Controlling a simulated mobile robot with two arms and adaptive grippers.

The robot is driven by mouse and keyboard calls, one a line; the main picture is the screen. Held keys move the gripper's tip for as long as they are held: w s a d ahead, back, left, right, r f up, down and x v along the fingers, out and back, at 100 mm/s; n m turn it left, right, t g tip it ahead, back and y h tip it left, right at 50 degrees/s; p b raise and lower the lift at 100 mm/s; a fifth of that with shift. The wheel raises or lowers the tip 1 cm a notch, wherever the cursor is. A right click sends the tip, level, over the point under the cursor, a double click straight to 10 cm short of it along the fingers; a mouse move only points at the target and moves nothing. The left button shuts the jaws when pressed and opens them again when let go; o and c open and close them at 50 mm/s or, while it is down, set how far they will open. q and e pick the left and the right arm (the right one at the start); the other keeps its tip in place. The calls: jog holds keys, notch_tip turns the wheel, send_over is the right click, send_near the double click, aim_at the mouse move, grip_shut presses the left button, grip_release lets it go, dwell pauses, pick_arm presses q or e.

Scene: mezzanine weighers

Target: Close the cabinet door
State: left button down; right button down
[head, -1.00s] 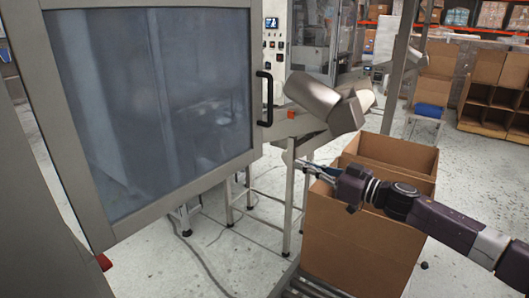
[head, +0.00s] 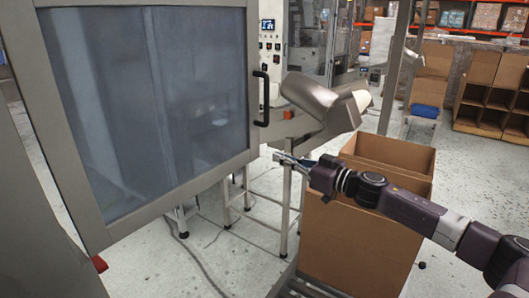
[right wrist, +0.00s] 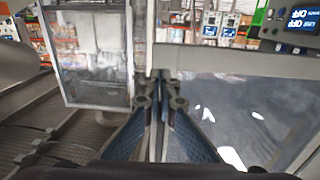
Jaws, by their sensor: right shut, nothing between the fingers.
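The cabinet door (head: 150,105) fills the left of the head view, a grey metal frame around a bluish translucent panel. It stands swung out towards me, with a black upright handle (head: 262,98) on its right edge. My right gripper (head: 277,157) is shut and empty, just right of the door's lower right edge and below the handle. I cannot tell whether it touches the door. Its shut fingers (right wrist: 160,82) show in the right wrist view, in front of a grey frame bar. My left gripper is in neither view.
Open cardboard boxes (head: 350,245) stand below my right arm. A slanted metal chute (head: 318,100) is behind and above the gripper. A control panel with a lit display (head: 268,25) is beyond the door. Shelving (head: 495,95) is far right.

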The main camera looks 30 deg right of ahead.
aim_at(257, 149)
jog(key=shift+p+x, duration=1.2)
jog(key=shift+x, duration=1.1)
jog(key=shift+p+x, duration=0.35)
jog(key=shift+x, duration=0.45)
jog(key=shift+w, duration=0.1)
